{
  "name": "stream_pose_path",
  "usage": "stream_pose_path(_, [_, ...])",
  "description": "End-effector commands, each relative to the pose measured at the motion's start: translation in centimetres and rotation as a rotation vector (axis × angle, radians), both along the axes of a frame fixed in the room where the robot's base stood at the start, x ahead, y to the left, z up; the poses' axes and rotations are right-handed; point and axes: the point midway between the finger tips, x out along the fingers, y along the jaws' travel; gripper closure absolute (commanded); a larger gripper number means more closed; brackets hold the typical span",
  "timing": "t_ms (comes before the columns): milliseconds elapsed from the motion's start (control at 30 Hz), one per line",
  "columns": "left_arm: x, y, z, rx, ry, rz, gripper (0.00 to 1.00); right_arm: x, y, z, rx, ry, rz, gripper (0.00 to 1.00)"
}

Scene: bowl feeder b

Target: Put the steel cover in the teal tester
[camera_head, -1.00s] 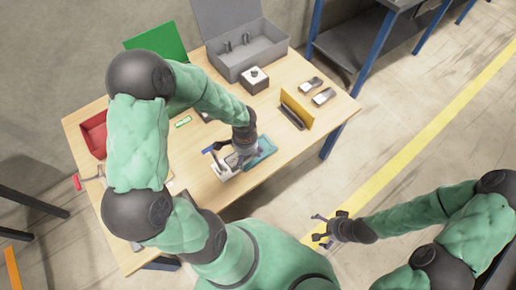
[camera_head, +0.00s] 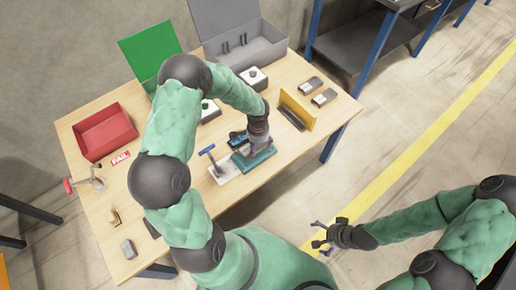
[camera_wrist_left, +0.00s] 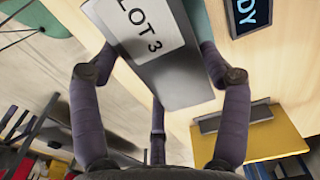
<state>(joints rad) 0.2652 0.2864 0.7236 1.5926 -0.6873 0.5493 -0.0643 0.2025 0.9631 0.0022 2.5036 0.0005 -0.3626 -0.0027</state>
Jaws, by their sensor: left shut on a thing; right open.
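My left gripper (camera_head: 257,145) is low over the teal tester (camera_head: 262,159) near the front of the table. In the left wrist view its fingers (camera_wrist_left: 160,85) are on either side of a grey steel cover (camera_wrist_left: 177,75) with a white "LOT 3" label. It is shut on this cover. A strip of teal shows behind the cover at the top of that view. The head view does not clearly show the cover under the gripper, so I cannot tell whether it touches the tester. My right gripper (camera_head: 321,236) is open and empty, off the table's front edge.
A white base with a blue-handled clamp (camera_head: 208,150) stands just left of the tester. A yellow upright panel (camera_head: 297,107) and two grey-black pieces (camera_head: 324,97) are to the right. A red bin (camera_head: 104,133) is at left; a grey open box (camera_head: 245,50) is at the back.

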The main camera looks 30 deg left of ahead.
Motion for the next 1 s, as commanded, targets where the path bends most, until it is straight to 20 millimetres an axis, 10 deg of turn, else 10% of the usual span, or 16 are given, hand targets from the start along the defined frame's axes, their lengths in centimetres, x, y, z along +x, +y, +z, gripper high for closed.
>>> stream_pose_path(967, [0.0,0.0,-3.0,0.0,-0.001,0.001,0.7,0.0,0.0,-2.2,0.0,0.001,0.0,0.0])
stream_pose_path(1000, [0.0,0.0,-3.1,0.0,0.0,0.001,0.12,0.0,0.0,-2.2,0.0,0.001,0.0,0.0])
